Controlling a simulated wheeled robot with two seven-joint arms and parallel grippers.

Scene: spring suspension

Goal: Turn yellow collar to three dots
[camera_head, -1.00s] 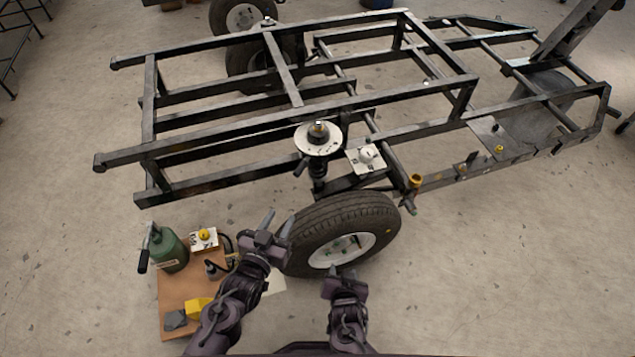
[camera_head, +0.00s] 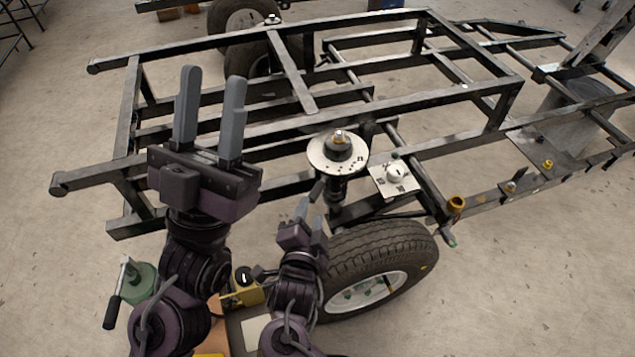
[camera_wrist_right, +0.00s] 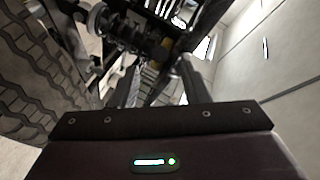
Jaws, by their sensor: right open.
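The spring suspension strut (camera_head: 336,188) stands beside the wheel, with a white disc (camera_head: 325,163) bearing dark marks around its top. In the right wrist view a yellow band, likely the yellow collar (camera_wrist_right: 150,73), shows on the strut ahead of the fingers; its dots are too small to read. My right gripper (camera_head: 309,203) is open, just left of the strut and near the tyre. It also shows in the right wrist view (camera_wrist_right: 160,72), with nothing clearly between its fingers. My left gripper (camera_head: 212,88) is raised close to the camera, open and empty, fingers up.
The tyre (camera_head: 385,240) stands close beside my right gripper. Dark frame rails (camera_head: 270,135) run behind. A white plate with a round knob (camera_head: 394,177) sits right of the strut. A brass-coloured ring (camera_head: 456,204) is on the frame. A green canister (camera_head: 143,280) stands lower left.

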